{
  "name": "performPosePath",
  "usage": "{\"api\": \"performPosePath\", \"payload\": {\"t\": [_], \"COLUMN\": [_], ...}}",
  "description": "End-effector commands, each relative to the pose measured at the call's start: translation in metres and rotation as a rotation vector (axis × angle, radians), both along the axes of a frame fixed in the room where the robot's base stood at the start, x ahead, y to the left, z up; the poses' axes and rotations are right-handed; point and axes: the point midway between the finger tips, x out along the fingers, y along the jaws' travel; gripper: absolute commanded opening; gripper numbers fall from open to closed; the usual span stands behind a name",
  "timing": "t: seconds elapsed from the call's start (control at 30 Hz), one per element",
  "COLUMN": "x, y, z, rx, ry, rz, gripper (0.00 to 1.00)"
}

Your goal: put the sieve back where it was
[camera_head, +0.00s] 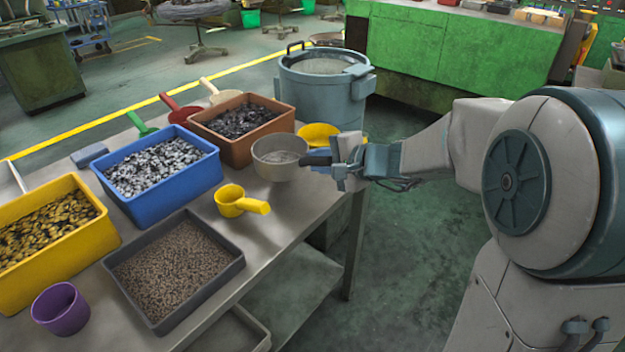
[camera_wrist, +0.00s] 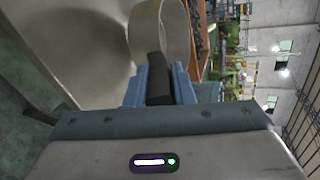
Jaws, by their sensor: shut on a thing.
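The sieve (camera_head: 279,158) is a round grey pan with a mesh bottom and a dark handle. My gripper (camera_head: 338,163) is shut on its handle and holds it over the right edge of the table, near the brown bin. In the wrist view the jaws (camera_wrist: 159,85) close on the dark handle, and the sieve's round rim (camera_wrist: 152,30) stands beyond them. Whether the sieve touches the table cannot be told. A yellow round item (camera_head: 318,133) lies behind the sieve, partly hidden by it and my gripper.
The table (camera_head: 262,222) holds a brown bin (camera_head: 236,148), a blue bin (camera_head: 160,200), a yellow bin (camera_head: 100,262), a grey tray (camera_head: 130,290), a yellow scoop (camera_head: 230,203) and a purple cup (camera_head: 62,312). A grey-blue drum (camera_head: 318,100) stands behind the table's far right corner.

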Motion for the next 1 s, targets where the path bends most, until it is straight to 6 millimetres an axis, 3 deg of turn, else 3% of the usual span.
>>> {"api": "performPosePath", "payload": {"t": [0.13,0.43,0.9,0.93,1.0], "x": [0.007,0.008,0.008,0.008,0.008], "y": [0.013,0.014,0.014,0.014,0.014], "z": [-0.009,-0.046,-0.053,-0.052,-0.052], "rx": [0.001,0.0,0.001,0.0,0.0], "ry": [0.0,0.002,-0.002,0.001,0.001], "rz": [0.001,-0.001,-0.001,-0.001,-0.001], "gripper": [0.0,0.0,0.0,0.3,0.43]}}
